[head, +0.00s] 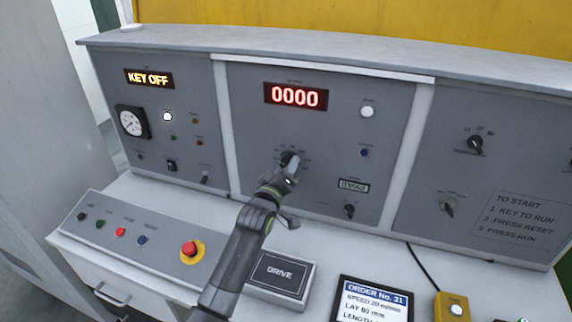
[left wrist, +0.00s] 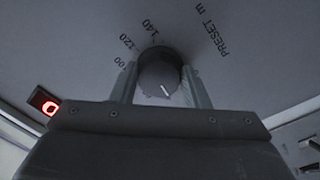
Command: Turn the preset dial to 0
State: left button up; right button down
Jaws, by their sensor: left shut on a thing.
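The preset dial (head: 289,157) is a dark round knob on the middle panel, below the red display. In the left wrist view the dial (left wrist: 157,72) sits between the two fingers, under printing that reads "PRESET m", with marks 100, 120 and 140 beside it. Its white pointer line points down and slightly right in that view, away from those marks. My left gripper (head: 287,172) is shut on the dial, one finger on each side; its fingers also show in the left wrist view (left wrist: 160,88). The rest of the scale is hidden. My right gripper is not in view.
The red display (head: 296,96) reads 0000 and another display (head: 149,78) reads KEY OFF. A lower knob (head: 349,210) and a small counter (head: 353,185) are to the right. A red emergency button (head: 189,248), a DRIVE box (head: 281,274) and an order screen (head: 372,300) are on the desk.

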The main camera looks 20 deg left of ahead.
pick_arm(q)
jog(key=shift+d+r+n+y+b, duration=0.15)
jog(key=shift+n+b, duration=0.4)
jog(key=shift+n, duration=1.4)
jog(key=shift+a+f+n+y+b, duration=0.1)
jog(key=shift+n+b, duration=0.45)
jog(key=shift+n, duration=1.35)
jog(key=shift+d+r+n+y+b, duration=0.15)
jog(key=shift+n+b, duration=0.4)
jog(key=shift+n, duration=1.4)
jog(key=o, duration=1)
jog(key=shift+a, duration=0.1)
jog(key=shift+s+f, duration=0.1)
jog(key=s+b, duration=0.1)
jog(key=s, duration=0.4)
jog(key=s+b, duration=0.1)
jog(key=s, duration=0.5)
jog(key=s+b, duration=0.1)
jog(key=s, duration=0.5)
jog(key=shift+s+a+f, duration=0.1)
jog(key=shift+a+f, duration=0.05)
jog(key=shift+f, duration=0.25)
